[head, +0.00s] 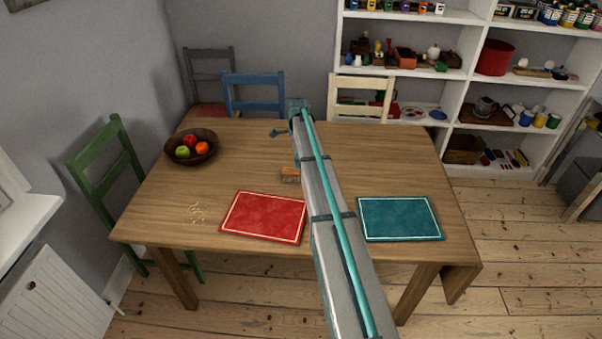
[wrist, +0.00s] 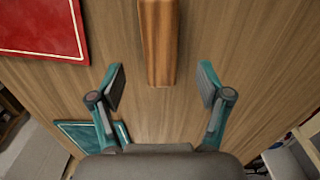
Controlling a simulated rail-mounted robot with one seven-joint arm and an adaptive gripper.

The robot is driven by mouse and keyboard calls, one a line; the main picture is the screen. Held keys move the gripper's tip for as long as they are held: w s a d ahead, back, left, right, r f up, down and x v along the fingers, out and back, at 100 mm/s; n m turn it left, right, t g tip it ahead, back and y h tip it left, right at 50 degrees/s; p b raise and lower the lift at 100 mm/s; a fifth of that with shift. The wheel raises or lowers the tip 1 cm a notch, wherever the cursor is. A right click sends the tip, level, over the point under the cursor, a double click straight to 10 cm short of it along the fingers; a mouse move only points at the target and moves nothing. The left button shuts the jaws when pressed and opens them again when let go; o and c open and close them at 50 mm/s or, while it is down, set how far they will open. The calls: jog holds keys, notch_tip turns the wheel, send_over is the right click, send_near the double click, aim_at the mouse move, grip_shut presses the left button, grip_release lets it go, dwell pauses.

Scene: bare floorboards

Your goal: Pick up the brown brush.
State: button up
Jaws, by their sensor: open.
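The brown brush (head: 290,174) lies on the wooden table near its middle, partly hidden behind my arm in the head view. In the wrist view its brown wooden body (wrist: 158,40) runs in from the top edge, and its near end lies between the lines of my fingertips. My gripper (wrist: 162,74) is open, with one finger on each side of the brush and a gap to both. The gap in height between fingers and brush is hard to tell. In the head view my gripper (head: 281,132) shows only in part at the arm's end.
A red mat (head: 263,217) and a teal mat (head: 399,218) lie on the table's near side. A fruit bowl (head: 207,151) stands at the far left, with crumbs (head: 197,212) near the left edge. Chairs stand behind and left. The table's right side is clear.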

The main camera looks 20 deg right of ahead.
aim_at(298, 171)
jog(key=shift+f+p, duration=1.55)
jog(key=shift+f, duration=2.25)
jog(key=c, duration=1.3)
